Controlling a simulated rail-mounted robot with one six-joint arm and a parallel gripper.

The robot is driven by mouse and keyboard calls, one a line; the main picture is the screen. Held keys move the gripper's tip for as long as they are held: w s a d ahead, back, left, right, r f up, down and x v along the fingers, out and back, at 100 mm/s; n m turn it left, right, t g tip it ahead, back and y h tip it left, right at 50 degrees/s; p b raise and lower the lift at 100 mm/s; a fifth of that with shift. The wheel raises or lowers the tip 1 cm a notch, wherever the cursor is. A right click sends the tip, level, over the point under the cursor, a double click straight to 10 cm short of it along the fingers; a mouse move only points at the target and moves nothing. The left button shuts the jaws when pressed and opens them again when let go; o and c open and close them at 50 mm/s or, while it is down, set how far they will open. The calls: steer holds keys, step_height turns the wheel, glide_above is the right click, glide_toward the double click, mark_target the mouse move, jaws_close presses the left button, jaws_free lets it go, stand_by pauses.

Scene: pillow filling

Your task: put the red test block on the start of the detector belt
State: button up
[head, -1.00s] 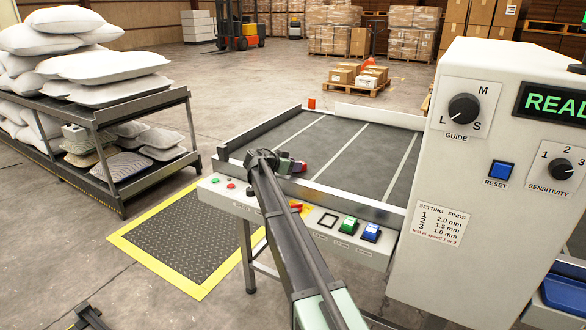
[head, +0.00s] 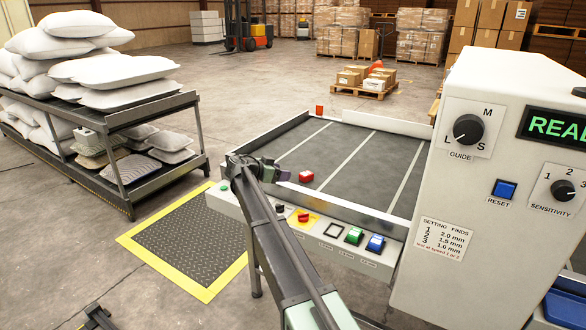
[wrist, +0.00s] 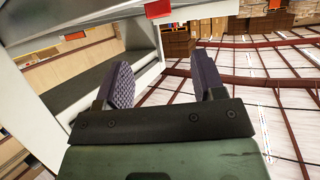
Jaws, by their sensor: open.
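The red test block (head: 306,176) lies on the dark detector belt (head: 335,155), near its left front corner, just inside the front rail. The belt has pale lines across it. My gripper (head: 280,173) is open and empty, to the left of the block and apart from it. In the wrist view my gripper (wrist: 165,78) shows two ridged pads spread wide with nothing between them. A red item (wrist: 157,9) is at the top edge of the wrist view; I cannot tell whether it is the block.
The detector housing (head: 475,190) with its knobs stands at the right. Buttons line the front panel (head: 285,222), beneath my arm. A small orange-red piece (head: 319,110) is at the belt's far left corner. A rack of pillows (head: 120,170) stands left, beyond a yellow-edged floor mat (head: 190,240).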

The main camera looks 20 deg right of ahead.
steer(key=s+a+f+n+g+y, duration=0.1)
steer(key=s+a+f+n+y, duration=0.2)
steer(key=s, duration=1.1)
steer(key=s+a+f+n+g+y, duration=0.1)
steer(key=s+a+f+n+y, duration=0.2)
steer(key=s, duration=1.1)
steer(key=s+a+f+n+g+y, duration=0.1)
steer(key=s+a+f+n+y, duration=0.3)
steer(key=s, duration=1)
steer(key=a+n+y, duration=0.3)
steer(key=a+n, duration=0.2)
steer(key=a, duration=0.1)
